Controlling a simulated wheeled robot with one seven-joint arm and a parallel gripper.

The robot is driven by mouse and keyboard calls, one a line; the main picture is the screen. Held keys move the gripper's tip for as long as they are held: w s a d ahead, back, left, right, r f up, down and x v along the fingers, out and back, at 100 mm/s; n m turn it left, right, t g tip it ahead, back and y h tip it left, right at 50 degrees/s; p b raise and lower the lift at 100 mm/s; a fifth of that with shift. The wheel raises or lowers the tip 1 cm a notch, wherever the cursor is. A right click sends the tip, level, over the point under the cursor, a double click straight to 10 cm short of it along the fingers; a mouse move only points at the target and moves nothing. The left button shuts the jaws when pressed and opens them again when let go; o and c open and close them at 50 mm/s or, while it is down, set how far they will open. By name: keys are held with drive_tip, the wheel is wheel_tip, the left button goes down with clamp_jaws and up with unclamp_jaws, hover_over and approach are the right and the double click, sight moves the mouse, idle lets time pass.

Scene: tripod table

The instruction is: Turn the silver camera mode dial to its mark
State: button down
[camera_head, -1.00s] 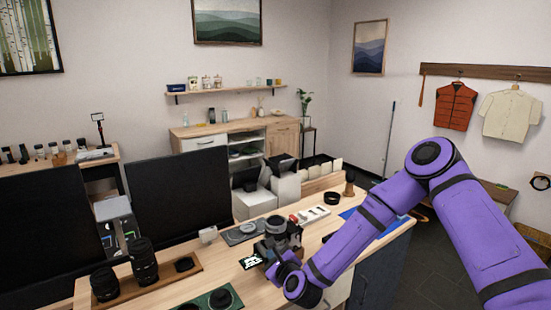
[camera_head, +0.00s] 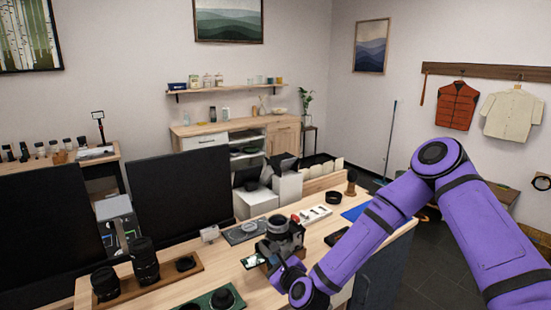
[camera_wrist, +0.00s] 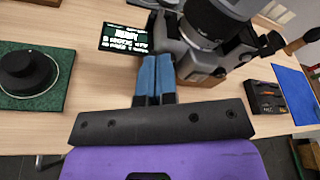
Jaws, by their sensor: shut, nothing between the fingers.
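In the wrist view the camera (camera_wrist: 197,55) is at the top, right beside my fingers. I cannot make out its silver mode dial or the mark. My gripper (camera_wrist: 157,65) has blue fingers, shut together with nothing between them. Their tips are at the left side of the camera body; I cannot tell whether they touch it. In the head view my wrist hides the fingertips.
A black card with white text (camera_wrist: 124,38) lies left of the fingers. A green mat (camera_wrist: 58,98) bears a round black part. Lenses (camera_head: 143,262) stand on a wooden board at left.

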drive_tip(key=shift+s+d, duration=0.95)
drive_tip(key=shift+s, duration=0.25)
drive_tip(key=s+d+r+n+g+h, duration=0.2)
drive_tip(key=s+d+r+n+g, duration=0.1)
drive_tip(key=d+r+n, duration=0.8)
drive_tip(key=s+d+r+n+g+h, duration=0.35)
drive_tip(key=d+r+n, duration=0.35)
drive_tip(key=r, duration=0.5)
drive_tip(key=s+d+r+n, duration=0.2)
drive_tip(key=s+d+r, duration=0.1)
drive_tip(key=s, duration=0.5)
drive_tip(key=s+d+r+n+g+h, duration=0.1)
drive_tip(key=s+d+r+n, duration=0.1)
drive_tip(key=s+d+r, duration=0.2)
drive_tip(key=s+d+r+n+g, duration=0.1)
drive_tip(key=s+r, duration=0.5)
drive_tip(key=s, duration=0.6)
drive_tip(key=shift+s+d+r+n, duration=0.15)
drive_tip(key=shift+s+d+n, duration=0.25)
drive_tip(key=shift+d+n, duration=0.65)
